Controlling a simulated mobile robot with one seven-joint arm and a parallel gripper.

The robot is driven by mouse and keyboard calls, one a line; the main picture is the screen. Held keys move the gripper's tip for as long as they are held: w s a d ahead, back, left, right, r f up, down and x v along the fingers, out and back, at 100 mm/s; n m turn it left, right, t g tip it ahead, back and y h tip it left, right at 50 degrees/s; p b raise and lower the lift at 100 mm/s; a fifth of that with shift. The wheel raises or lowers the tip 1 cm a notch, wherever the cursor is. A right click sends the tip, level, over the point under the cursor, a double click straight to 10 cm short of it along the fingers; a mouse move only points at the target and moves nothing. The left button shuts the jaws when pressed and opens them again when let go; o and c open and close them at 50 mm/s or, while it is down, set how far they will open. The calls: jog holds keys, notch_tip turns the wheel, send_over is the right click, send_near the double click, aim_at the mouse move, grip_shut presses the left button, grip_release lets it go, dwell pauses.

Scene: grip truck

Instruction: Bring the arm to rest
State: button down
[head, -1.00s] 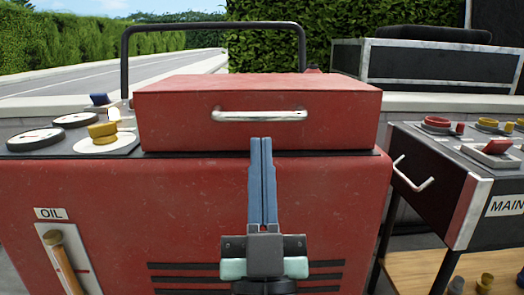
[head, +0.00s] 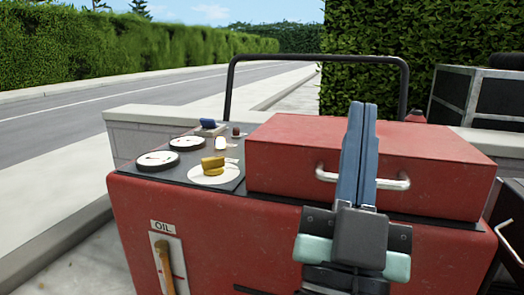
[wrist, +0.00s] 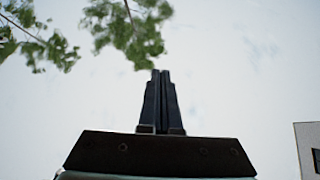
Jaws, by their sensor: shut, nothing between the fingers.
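My gripper (head: 363,106) points upward in the head view, its two long blue-grey fingers shut together with nothing between them. It stands in front of the red box (head: 430,150) and overlaps part of that box's silver handle (head: 395,183). I cannot tell whether it touches the handle. In the wrist view my gripper (wrist: 160,73) shows its dark fingers together against pale sky.
The red machine (head: 205,225) fills the front, with a yellow knob (head: 213,164), two white gauges and an OIL label (head: 163,226). A black bar (head: 318,57) rises behind. Black cases (head: 485,100) stand at the right. A road (head: 90,85) and hedges lie beyond.

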jog(key=s+a+r+n+t+y+p, duration=0.1)
jog(key=s+a+r+n+y+p, duration=0.15)
jog(key=r+p, duration=0.65)
jog(key=s+a+r+n+y+p, duration=0.1)
jog(key=a+r+y+p, duration=0.3)
jog(key=r, duration=0.8)
jog(key=s+a+r+n+t+y+p, duration=0.1)
jog(key=a+r+n+y+p, duration=0.15)
jog(key=r+p, duration=0.65)
notch_tip(320, 180, up, 37)
jog(key=p, duration=3.3)
jog(key=shift+a+f, duration=0.15)
jog(key=shift+a, duration=0.05)
